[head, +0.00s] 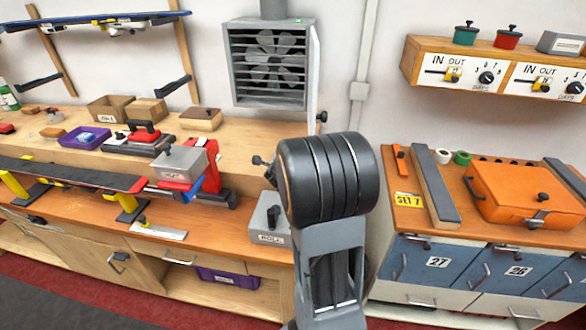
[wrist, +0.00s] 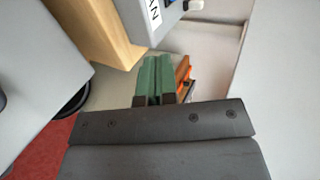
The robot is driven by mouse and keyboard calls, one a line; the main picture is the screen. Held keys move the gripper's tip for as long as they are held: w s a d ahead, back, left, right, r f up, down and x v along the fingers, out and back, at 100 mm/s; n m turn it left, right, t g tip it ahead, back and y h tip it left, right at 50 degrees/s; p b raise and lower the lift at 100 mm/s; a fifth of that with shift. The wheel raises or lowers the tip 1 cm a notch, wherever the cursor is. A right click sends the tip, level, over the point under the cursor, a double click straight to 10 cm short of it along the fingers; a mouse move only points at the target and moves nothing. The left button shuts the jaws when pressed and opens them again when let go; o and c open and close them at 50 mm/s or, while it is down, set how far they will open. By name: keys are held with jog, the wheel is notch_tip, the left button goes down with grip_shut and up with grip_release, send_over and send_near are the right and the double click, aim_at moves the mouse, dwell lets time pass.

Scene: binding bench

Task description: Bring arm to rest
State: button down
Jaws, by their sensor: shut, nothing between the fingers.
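My gripper (wrist: 157,66) shows in the wrist view, with its two green fingers side by side and touching. It holds nothing and points away from the camera. My arm is folded up in the middle of the head view, its black joint and grey link standing in front of the gap between the two benches. The gripper itself cannot be made out in the head view.
A wooden bench (head: 70,215) with a ski and a grey ROLL box (head: 267,218) stands left of my arm. An orange case (head: 525,195) lies on the right cabinet. A dial shelf (head: 420,73) and a fan vent (head: 270,65) are on the wall.

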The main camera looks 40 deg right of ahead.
dwell(0.6)
jog(key=s+a+r+n+t+y, duration=0.15)
jog(key=a+n+y, duration=0.25)
jog(key=a+n, duration=0.5)
jog(key=s+a+r+n+y, duration=0.1)
jog(key=a+r+n+y, duration=0.35)
jog(key=a, duration=0.65)
jog(key=s+a+f+n+g, duration=0.1)
jog(key=s+a+n+g, duration=0.1)
jog(key=s+n, duration=0.5)
jog(key=s+a+f+n+g, duration=0.1)
jog(key=s+a+n+g, duration=0.2)
jog(key=s+a+n, duration=0.2)
jog(key=s+n, duration=0.2)
jog(key=s, duration=0.1)
jog(key=shift+f+y, duration=0.2)
jog(key=shift+y, duration=0.15)
